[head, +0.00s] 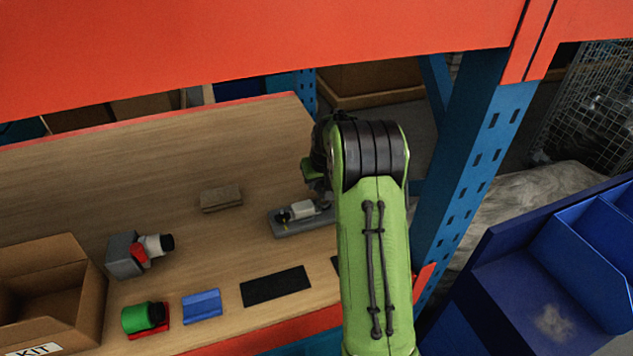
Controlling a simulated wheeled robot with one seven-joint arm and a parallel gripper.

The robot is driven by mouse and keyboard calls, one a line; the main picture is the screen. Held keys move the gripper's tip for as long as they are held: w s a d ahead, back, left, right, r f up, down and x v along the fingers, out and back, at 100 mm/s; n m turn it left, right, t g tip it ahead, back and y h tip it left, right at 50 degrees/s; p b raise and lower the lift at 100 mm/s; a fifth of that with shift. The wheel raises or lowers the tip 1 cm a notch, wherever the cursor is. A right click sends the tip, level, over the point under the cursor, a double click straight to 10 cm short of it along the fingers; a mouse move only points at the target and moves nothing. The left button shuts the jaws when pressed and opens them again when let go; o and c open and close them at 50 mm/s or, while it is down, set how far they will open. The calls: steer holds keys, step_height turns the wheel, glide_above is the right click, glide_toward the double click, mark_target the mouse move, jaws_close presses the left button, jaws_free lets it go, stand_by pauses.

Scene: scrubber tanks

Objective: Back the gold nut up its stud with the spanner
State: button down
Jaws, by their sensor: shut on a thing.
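A grey base plate (290,230) lies on the wooden bench, left of my arm. It carries a white block (303,209) and a small dark fitting (284,215) with a yellowish spot by its foot. The gold nut and its stud cannot be made out clearly at this size. My gripper (319,190) is partly hidden behind my green arm, over the right end of the plate. It is shut on the spanner, which is mostly hidden. I cannot tell whether the spanner touches the nut.
A brown block (221,198) lies behind the plate. A grey valve-like part with a red piece (138,254), a green cylinder (138,318), a blue block (202,306) and a black mat (275,286) lie nearer. A cardboard box (80,278) stands left, a blue post (470,160) right.

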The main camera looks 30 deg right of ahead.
steer(key=shift+r, duration=0.2)
steer(key=shift+r+p, duration=1.2)
steer(key=shift+r, duration=0.35)
steer(key=shift+f, duration=0.1)
